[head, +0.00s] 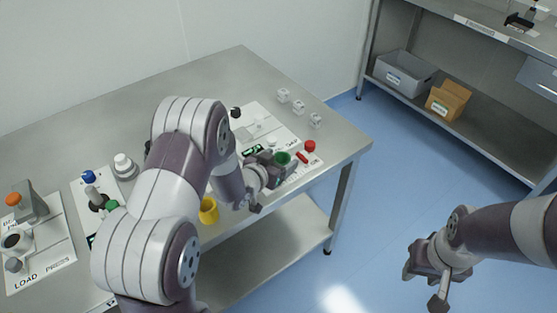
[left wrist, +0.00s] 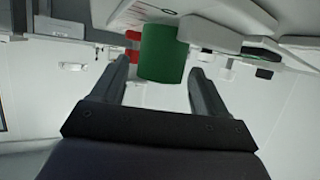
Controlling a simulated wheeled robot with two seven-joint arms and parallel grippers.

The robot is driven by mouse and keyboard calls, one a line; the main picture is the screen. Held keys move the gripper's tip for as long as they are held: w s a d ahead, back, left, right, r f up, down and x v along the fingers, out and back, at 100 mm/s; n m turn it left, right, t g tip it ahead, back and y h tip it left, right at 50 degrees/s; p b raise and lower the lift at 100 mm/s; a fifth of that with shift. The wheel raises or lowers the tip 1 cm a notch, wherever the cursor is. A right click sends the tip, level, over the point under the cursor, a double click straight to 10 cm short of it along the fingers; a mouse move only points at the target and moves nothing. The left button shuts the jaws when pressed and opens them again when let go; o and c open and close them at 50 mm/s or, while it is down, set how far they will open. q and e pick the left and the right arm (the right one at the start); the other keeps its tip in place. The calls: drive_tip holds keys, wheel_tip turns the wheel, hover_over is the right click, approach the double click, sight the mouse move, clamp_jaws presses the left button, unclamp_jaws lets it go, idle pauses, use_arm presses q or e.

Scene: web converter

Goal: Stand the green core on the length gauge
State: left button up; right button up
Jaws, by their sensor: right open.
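The green core (head: 284,157) stands near the front right of the table, over the white plate with a small dark display that looks like the length gauge (head: 309,166). In the left wrist view the green core (left wrist: 163,52) is between the fingertips of my left gripper (left wrist: 160,72), with a thin gap at its left side. Its far end meets or nearly meets the white surface; contact is unclear. My left gripper (head: 272,172) is partly hidden by its own arm in the head view. My right gripper (head: 430,277) is open and empty, off the table over the floor.
A red knob (head: 310,146) and a red bar stand close beside the core. Several white blocks (head: 283,96) lie behind. A yellow cup (head: 208,210) is at the front edge. The load press (head: 30,205) is at far left. My left arm hides the table's middle.

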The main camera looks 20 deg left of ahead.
use_arm(q)
drive_tip(key=shift+r, duration=0.15)
drive_tip(key=shift+s+a+r, duration=0.1)
drive_tip(key=shift+s+r, duration=0.1)
drive_tip(key=s+r+n+g+y, duration=0.1)
drive_tip(key=s+g, duration=0.5)
drive_tip(key=s, duration=0.6)
drive_tip(key=s+a+r+n+g+y+p, duration=0.1)
drive_tip(key=s+r+g, duration=0.3)
drive_tip(key=s, duration=0.8)
drive_tip(key=shift+s+r+n+g+y, duration=0.25)
drive_tip(key=shift+s+n+g+y, duration=0.15)
drive_tip(key=shift+g+y, duration=0.5)
